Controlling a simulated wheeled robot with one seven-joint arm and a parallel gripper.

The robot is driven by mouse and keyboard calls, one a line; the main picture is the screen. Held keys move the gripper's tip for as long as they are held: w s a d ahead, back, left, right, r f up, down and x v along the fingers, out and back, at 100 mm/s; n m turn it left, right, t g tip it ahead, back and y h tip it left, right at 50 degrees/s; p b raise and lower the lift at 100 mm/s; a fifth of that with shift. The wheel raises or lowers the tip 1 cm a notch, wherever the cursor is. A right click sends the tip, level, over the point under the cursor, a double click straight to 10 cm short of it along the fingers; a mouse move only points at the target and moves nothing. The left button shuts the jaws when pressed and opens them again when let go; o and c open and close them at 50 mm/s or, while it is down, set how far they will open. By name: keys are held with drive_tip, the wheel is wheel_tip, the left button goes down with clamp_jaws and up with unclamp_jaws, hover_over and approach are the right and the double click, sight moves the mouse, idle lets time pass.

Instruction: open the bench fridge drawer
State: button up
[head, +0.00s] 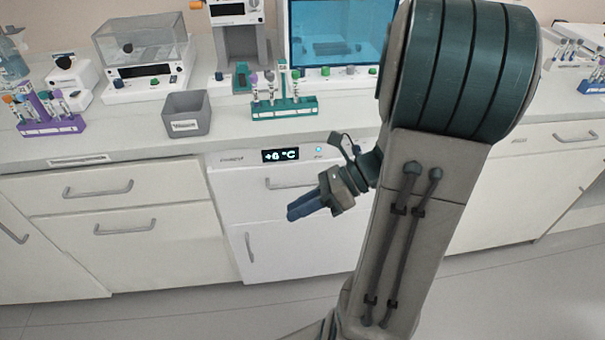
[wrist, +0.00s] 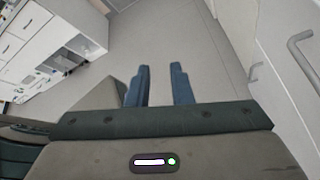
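The bench fridge (head: 228,205) is a white unit under the bench, with a lit temperature display (head: 280,155) on its top strip. Its drawer sits below the display and looks shut, with a grey bar handle (head: 283,184) partly hidden behind my arm. A lower front with an upright handle (head: 249,247) is beneath it. My gripper (head: 304,207) is in front of the drawer, pointing left, apart from the handle. In the wrist view my two blue fingers (wrist: 159,88) are spread with nothing between them. A bar handle (wrist: 303,58) shows at the right there.
White drawers (head: 98,188) flank the fridge. The bench top holds a grey bin (head: 187,115), a green tube rack (head: 285,107), a purple tube rack (head: 50,125), instruments and a blue-screened cabinet (head: 335,35). The grey floor (wrist: 205,40) beyond my fingers is clear.

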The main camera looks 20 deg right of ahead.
drive_tip(key=w+d+f+m+t+h+b, duration=0.1)
drive_tip(key=w+d+f+m+t+b, duration=0.1)
drive_tip(key=d+f+m+t+b, duration=0.5)
drive_tip(key=w+d+f+m+t+h+b, duration=0.1)
drive_tip(key=d+f+m+t+b, duration=0.2)
drive_tip(key=d+f+m+t, duration=0.75)
drive_tip(key=w+a+r+m+g+b, duration=0.1)
drive_tip(key=w, duration=0.3)
drive_tip(key=w+a+r+m, duration=0.1)
drive_tip(key=w+a+r, duration=0.1)
drive_tip(key=w, duration=0.2)
drive_tip(key=w+a+r+m+g+b, duration=0.1)
drive_tip(key=w+a, duration=0.1)
drive_tip(key=w, duration=0.2)
drive_tip(key=shift+r+m+g+b, duration=0.2)
drive_tip(key=shift+m+g+b, duration=0.05)
drive_tip(key=shift+g+b, duration=0.1)
clamp_jaws()
